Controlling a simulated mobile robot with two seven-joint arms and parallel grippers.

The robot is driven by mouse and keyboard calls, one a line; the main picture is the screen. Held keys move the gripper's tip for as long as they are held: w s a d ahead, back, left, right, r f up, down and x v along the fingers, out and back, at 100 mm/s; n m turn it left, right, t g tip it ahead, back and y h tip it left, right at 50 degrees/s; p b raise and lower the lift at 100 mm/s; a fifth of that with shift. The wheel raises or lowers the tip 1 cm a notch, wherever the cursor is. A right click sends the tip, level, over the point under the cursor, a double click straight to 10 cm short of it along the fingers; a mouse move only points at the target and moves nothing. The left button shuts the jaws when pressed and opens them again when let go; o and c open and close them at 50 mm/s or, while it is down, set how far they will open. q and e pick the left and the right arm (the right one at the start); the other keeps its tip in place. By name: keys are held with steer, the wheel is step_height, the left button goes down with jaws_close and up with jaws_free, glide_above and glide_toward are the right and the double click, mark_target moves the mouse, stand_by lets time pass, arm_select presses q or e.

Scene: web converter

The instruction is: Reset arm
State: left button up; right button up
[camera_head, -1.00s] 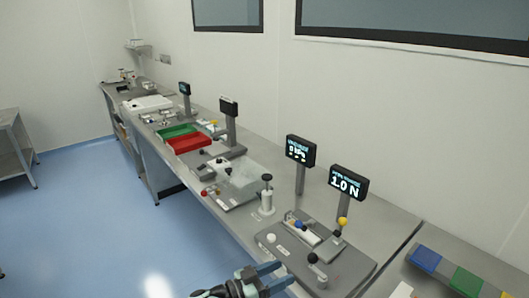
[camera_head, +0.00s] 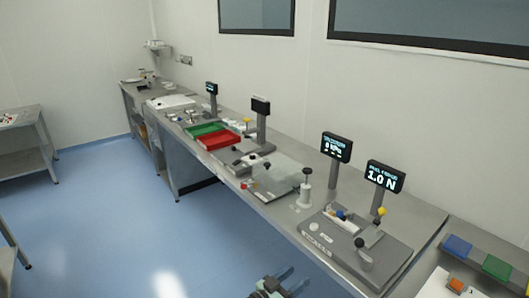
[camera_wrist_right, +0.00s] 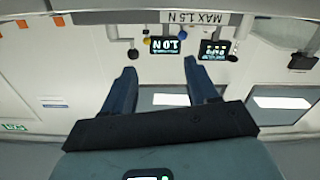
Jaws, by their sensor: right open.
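My right gripper (camera_head: 285,284) shows at the bottom edge of the head view, in front of the long bench and clear of it. Its two fingers are apart with nothing between them. In the right wrist view the gripper's fingers (camera_wrist_right: 158,85) are also open and empty. Beyond them the bench front with a "MAX 1.5 N" label (camera_wrist_right: 183,18) shows upside down. A display reading 1.0 N (camera_head: 384,177) stands on a post behind the grey fixture plate (camera_head: 385,262). My left gripper is not in view.
A second display (camera_head: 336,147) stands to its left. A red tray (camera_head: 219,141) and a green tray (camera_head: 206,129) sit farther along the bench. Blue (camera_head: 457,246) and green (camera_head: 497,267) bins are at the right. The blue floor left of the bench is mostly clear.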

steer(key=d+f+n+t+y, duration=0.15)
steer(key=d+f+y, duration=0.25)
steer(key=f, duration=0.5)
steer(key=d+f+n+g+y, duration=0.1)
steer(key=d+f+n+y, duration=0.2)
steer(key=f, duration=0.5)
steer(key=s+d+f+g+y, duration=0.1)
steer(key=s+f+g+y, duration=0.45)
steer(key=s+f, duration=0.85)
steer(key=s+a+f+g+y, duration=0.1)
steer(key=s+g+y, duration=0.1)
steer(key=s, duration=1)
steer(key=s+a+f+g+y, duration=0.1)
steer(key=s+g, duration=0.4)
steer(key=s, duration=0.8)
steer(key=shift+a+y, duration=0.55)
steer(key=shift+y, duration=0.6)
steer(key=shift+m, duration=0.25)
steer(key=shift+c, duration=0.2)
